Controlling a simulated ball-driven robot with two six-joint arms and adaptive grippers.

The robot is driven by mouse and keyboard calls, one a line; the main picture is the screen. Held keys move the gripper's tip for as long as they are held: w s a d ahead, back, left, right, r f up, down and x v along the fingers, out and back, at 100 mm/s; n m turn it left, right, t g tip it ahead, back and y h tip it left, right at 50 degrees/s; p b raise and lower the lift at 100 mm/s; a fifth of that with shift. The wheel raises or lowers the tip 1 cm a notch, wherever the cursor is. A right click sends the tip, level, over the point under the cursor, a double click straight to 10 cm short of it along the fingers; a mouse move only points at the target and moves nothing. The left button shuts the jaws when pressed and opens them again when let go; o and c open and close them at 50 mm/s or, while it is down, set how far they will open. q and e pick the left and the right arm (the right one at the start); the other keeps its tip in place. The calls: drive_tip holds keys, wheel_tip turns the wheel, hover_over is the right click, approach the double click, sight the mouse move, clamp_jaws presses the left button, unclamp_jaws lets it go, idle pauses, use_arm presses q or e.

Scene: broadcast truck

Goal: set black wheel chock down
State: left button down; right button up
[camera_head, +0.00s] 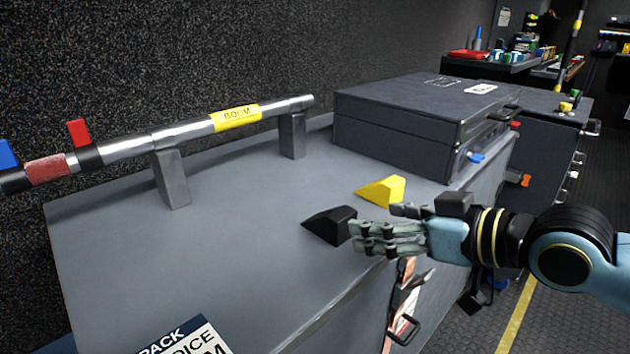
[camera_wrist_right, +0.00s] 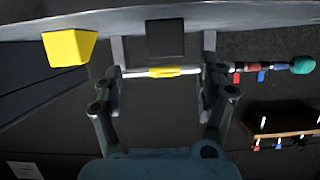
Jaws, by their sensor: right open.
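The black wheel chock (camera_head: 328,225) rests on the grey case top (camera_head: 240,225), just left of my right gripper's fingertips. My right gripper (camera_head: 358,240) comes in from the right, low over the case edge, and is open. In the right wrist view, the chock (camera_wrist_right: 165,39) shows as a dark block between the two spread fingers (camera_wrist_right: 163,58), with space visible on both sides. A yellow wheel chock (camera_head: 382,191) sits behind the black one; it also shows in the right wrist view (camera_wrist_right: 69,47). My left gripper is out of view.
A boom pole (camera_head: 190,132) rests on two grey stands at the back left. A closed dark case (camera_head: 410,125) stands at the back right. The case top left of the black chock is bare. A printed card (camera_head: 195,345) shows at the bottom.

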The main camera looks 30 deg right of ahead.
sight(323, 214)
drive_tip(key=shift+r+p, duration=0.45)
drive_tip(key=shift+r, duration=0.45)
drive_tip(key=shift+s, duration=0.1)
drive_tip(key=shift+f, duration=0.3)
drive_tip(key=b+x, duration=0.2)
drive_tip(key=x, duration=0.2)
drive_tip(key=shift+w+a+f, duration=0.1)
drive_tip(key=shift+w+f, duration=0.1)
drive_tip(key=shift+w, duration=0.05)
drive_tip(key=b+x, duration=0.1)
drive_tip(key=x, duration=0.1)
drive_tip(key=b+x, duration=0.1)
drive_tip(key=x, duration=0.1)
drive_tip(key=shift+w+a+f, duration=0.15)
drive_tip(key=shift+a+f, duration=0.1)
drive_tip(key=shift+a, duration=0.2)
drive_tip(key=shift+w+a+f, duration=0.15)
drive_tip(key=shift+w, duration=0.25)
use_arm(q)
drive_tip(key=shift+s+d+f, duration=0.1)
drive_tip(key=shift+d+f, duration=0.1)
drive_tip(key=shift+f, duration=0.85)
use_arm(e)
drive_tip(key=c, duration=1.4)
